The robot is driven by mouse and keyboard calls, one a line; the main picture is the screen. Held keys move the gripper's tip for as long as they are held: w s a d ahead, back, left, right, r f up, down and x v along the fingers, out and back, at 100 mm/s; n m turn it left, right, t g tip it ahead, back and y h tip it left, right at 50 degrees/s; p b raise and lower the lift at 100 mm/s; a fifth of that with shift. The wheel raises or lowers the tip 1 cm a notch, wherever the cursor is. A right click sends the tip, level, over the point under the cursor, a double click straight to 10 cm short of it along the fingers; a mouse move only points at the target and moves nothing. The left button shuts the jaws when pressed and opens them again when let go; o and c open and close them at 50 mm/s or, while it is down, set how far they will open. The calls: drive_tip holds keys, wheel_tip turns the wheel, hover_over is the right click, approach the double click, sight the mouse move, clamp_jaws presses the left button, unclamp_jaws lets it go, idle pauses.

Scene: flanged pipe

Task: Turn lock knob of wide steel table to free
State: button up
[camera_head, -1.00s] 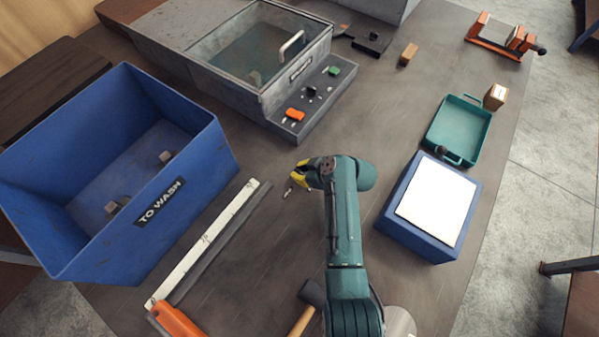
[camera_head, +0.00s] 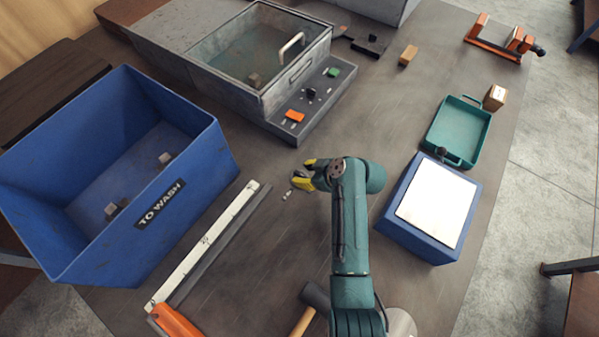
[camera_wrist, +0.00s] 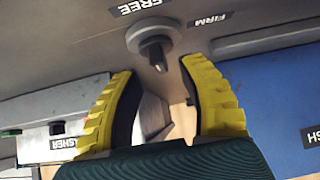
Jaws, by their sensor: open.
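The lock knob (camera_wrist: 152,40) is in the upper middle of the wrist view, a grey round base with a darker grip standing out from it. It sits on a grey surface beside the labels FREE (camera_wrist: 140,6) and FIRM (camera_wrist: 210,18), both upside down in the picture. Which label the knob points to is unclear. My gripper (camera_wrist: 157,68) has its yellow-padded fingers spread, with the knob just beyond their tips and nothing held. In the head view, my gripper (camera_head: 303,175) is above the middle of the wide steel table (camera_head: 400,110); I cannot make out the knob there.
A blue TO WASH bin (camera_head: 190,205) stands left of my gripper, with a long ruler-like strip (camera_head: 208,245) between them. A grey glass-topped tank (camera_head: 262,95) is behind. A blue box (camera_head: 400,240) with a white top and a teal tray (camera_head: 437,125) are right. A hammer (camera_head: 316,296) lies in front.

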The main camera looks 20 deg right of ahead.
drive_tip(key=v, duration=0.9)
drive_tip(key=shift+s, duration=0.2)
